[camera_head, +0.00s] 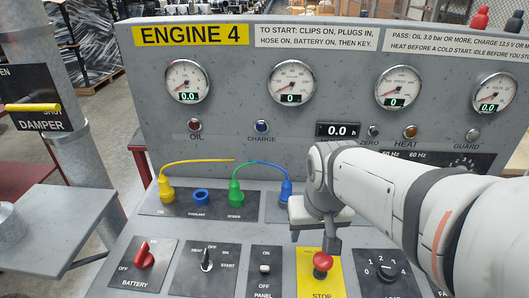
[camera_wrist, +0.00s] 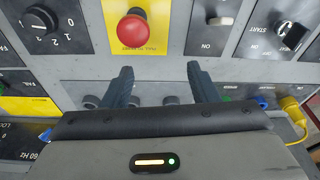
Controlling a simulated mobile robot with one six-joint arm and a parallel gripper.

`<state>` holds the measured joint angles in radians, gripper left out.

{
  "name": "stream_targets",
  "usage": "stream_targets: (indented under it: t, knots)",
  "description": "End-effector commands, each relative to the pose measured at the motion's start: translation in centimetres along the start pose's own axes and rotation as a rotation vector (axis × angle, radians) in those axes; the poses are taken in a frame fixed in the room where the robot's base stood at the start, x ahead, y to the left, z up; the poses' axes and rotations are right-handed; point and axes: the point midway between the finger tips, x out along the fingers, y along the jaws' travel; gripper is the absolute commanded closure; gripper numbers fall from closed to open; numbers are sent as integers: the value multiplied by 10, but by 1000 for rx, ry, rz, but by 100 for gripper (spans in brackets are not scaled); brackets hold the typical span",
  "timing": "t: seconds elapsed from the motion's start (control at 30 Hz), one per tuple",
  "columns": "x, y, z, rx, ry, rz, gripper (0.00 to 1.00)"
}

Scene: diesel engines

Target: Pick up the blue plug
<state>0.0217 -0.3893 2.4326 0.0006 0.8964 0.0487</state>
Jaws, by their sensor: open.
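The blue plug (camera_head: 286,188) stands upright in the socket panel in the head view, left of my gripper, with a blue cable arching left from its top. Its lower part is near my gripper's edge. My gripper (camera_head: 314,236) points down over the console in front of the plug row, apart from the plug. In the wrist view my gripper (camera_wrist: 163,76) has its two fingers spread with nothing between them.
The yellow plug (camera_head: 167,190), blue ring socket (camera_head: 201,197) and green plug (camera_head: 236,192) stand left of the blue plug. A red stop button (camera_head: 322,262), battery switch (camera_head: 144,256) and start switch (camera_head: 207,260) rise from the lower console. The gauge panel (camera_head: 330,55) stands behind.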

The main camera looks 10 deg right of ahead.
Motion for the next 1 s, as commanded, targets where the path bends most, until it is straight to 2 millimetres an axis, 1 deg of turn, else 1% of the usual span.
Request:
stream_targets:
  t: [0.03,0.1,0.27,0.4,0.5,0.6,0.7,0.8,0.9,1.0]
  knots:
    - [-9,0,-18,33,-17,2,46]
    - [-12,-1,-40,83,-36,4,46]
    - [-11,-4,-91,201,-79,13,46]
    - [-2,-6,-134,303,-113,24,46]
    - [8,-7,-161,376,-138,34,46]
    - [21,-8,-184,441,-159,45,46]
    - [34,-8,-201,494,-175,54,46]
    - [44,-9,-212,532,-186,61,46]
    - [51,-9,-218,554,-192,66,46]
    - [58,-9,-219,563,-196,68,46]
